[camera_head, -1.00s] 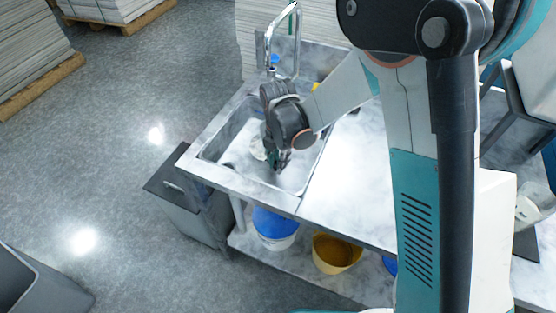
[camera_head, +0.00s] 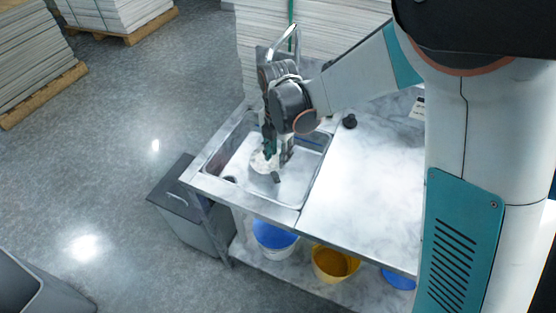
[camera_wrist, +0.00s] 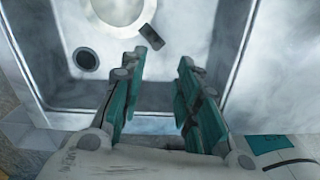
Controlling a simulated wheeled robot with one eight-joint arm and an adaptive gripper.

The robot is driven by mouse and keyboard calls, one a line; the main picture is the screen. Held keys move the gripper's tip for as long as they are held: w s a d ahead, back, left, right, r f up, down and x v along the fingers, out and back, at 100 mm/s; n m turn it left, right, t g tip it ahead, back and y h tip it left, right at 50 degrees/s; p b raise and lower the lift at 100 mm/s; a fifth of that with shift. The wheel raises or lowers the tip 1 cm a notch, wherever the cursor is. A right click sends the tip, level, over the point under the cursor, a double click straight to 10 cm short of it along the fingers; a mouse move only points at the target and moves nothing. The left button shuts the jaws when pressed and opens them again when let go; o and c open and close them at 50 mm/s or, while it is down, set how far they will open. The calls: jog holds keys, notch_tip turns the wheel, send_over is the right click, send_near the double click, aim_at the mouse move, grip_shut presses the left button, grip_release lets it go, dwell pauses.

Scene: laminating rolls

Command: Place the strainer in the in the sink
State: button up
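The strainer (camera_wrist: 118,14) appears as a pale round disc with a lighter rim in the sink (camera_wrist: 60,98), cut off by the top edge of the wrist view. A short dark piece (camera_wrist: 151,37) lies at its edge and looks like its handle. In the head view the strainer (camera_head: 261,163) is a white round shape in the sink basin (camera_head: 297,187), partly hidden by my gripper (camera_head: 276,158). In the wrist view my gripper (camera_wrist: 163,58) is open over the sink, with nothing between its teal fingers; the strainer lies beyond the fingertips.
The round drain (camera_wrist: 86,59) is near a basin corner. A marble counter (camera_head: 355,185) adjoins the sink. A faucet (camera_head: 282,42) rises behind. Below are a blue bucket (camera_head: 272,234) and a yellow bucket (camera_head: 334,262). A grey bin (camera_head: 185,205) stands left of the sink.

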jog(key=shift+r, duration=1)
